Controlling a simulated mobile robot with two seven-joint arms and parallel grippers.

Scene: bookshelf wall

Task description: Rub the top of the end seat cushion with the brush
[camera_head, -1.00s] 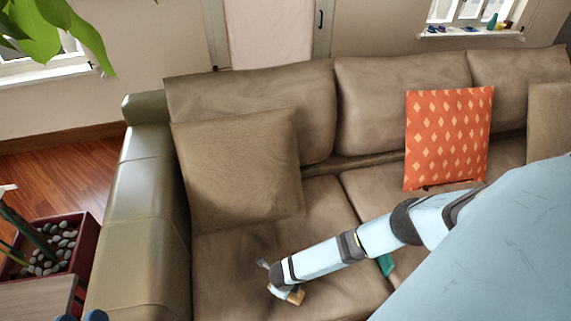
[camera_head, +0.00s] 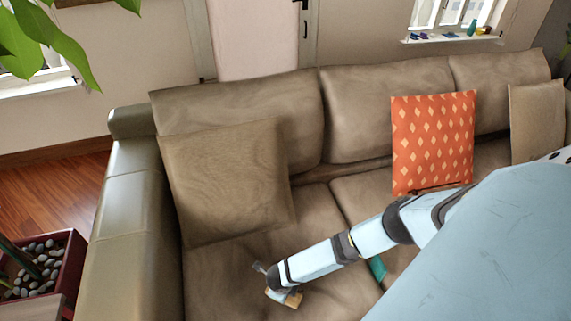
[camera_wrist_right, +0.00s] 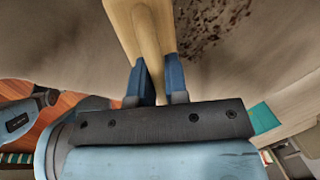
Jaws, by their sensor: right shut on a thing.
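The end seat cushion (camera_head: 220,265) is the brown leather seat at the sofa's left end, beside the armrest. My right arm reaches over it from the right. My right gripper (camera_head: 274,287) is low over this cushion, shut on the wooden brush (camera_head: 289,299). In the right wrist view the gripper (camera_wrist_right: 157,82) has its blue fingers around the pale wooden handle (camera_wrist_right: 140,25). Dark specks (camera_wrist_right: 215,25) mark the leather beside the handle. The bristles are hidden, so I cannot tell whether they touch the cushion. My left gripper is not in view.
A loose brown pillow (camera_head: 225,180) leans on the backrest over the cushion's rear. An orange pillow (camera_head: 432,140) stands farther right. The left armrest (camera_head: 125,240) and a planter (camera_head: 62,270) bound the left side.

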